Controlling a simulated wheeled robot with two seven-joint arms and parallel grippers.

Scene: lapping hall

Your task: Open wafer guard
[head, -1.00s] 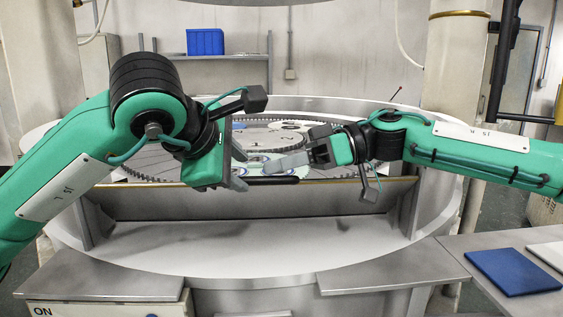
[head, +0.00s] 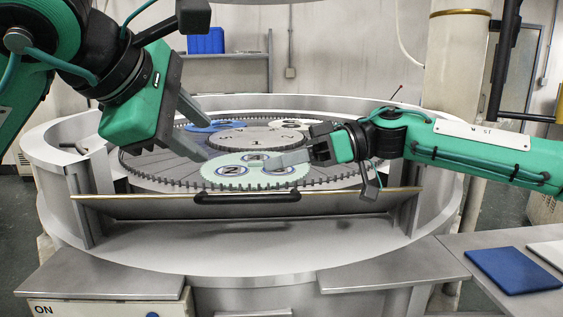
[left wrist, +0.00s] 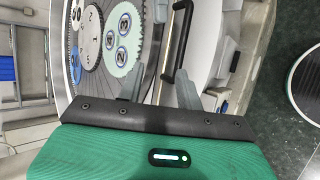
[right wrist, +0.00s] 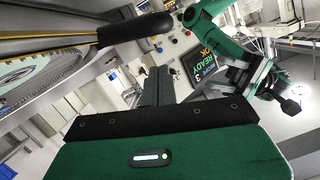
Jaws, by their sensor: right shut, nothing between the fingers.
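The wafer guard (head: 340,203) is the long metal flap with a brass-coloured edge across the front of the round machine. It leans outward, top edge towards me. Its black bar handle (head: 247,197) is in the middle; it also shows in the left wrist view (left wrist: 180,76) and the right wrist view (right wrist: 136,30). My left gripper (head: 207,138) is open and empty, above and behind the handle, to its left. In the left wrist view its fingers (left wrist: 158,88) are apart. My right gripper (head: 262,163) is shut and empty, over the discs behind the handle.
Behind the guard lies a toothed ring with pale-green (head: 257,172) and blue (head: 212,127) carriers and a grey centre disc (head: 250,138). Steel ledges flank the front. A blue pad (head: 513,270) lies at right. A lit screen (right wrist: 205,63) shows in the right wrist view.

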